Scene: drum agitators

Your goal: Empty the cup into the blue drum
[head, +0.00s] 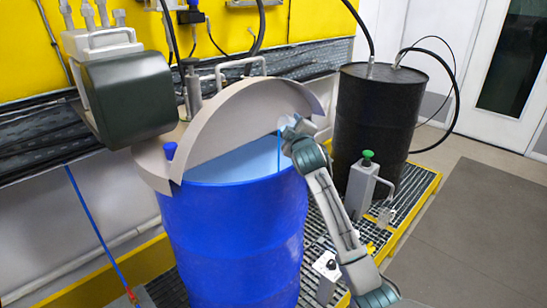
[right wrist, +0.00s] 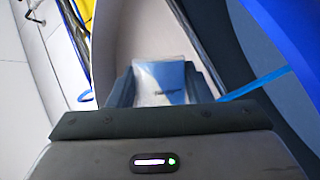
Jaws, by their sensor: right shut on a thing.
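The blue drum (head: 237,235) stands at the centre of the head view. Its beige lid (head: 225,120) is half raised, and pale blue shows inside the front opening. My right gripper (head: 290,127) is over this opening, near the lid's right end. In the right wrist view it is shut on a clear cup (right wrist: 160,80) with some blue in it. The cup looks tilted. A thin blue streak (head: 279,150) drops from the cup into the drum, apparently liquid; it also shows in the right wrist view (right wrist: 255,85). The cup is small and partly hidden in the head view. My left gripper is not in view.
A black drum (head: 375,120) with hoses stands behind at right. A grey pump-like container with a green knob (head: 366,180) stands before it on the yellow-edged grating (head: 410,215). A dark green motor housing (head: 128,98) hangs left of the lid. The floor at right is clear.

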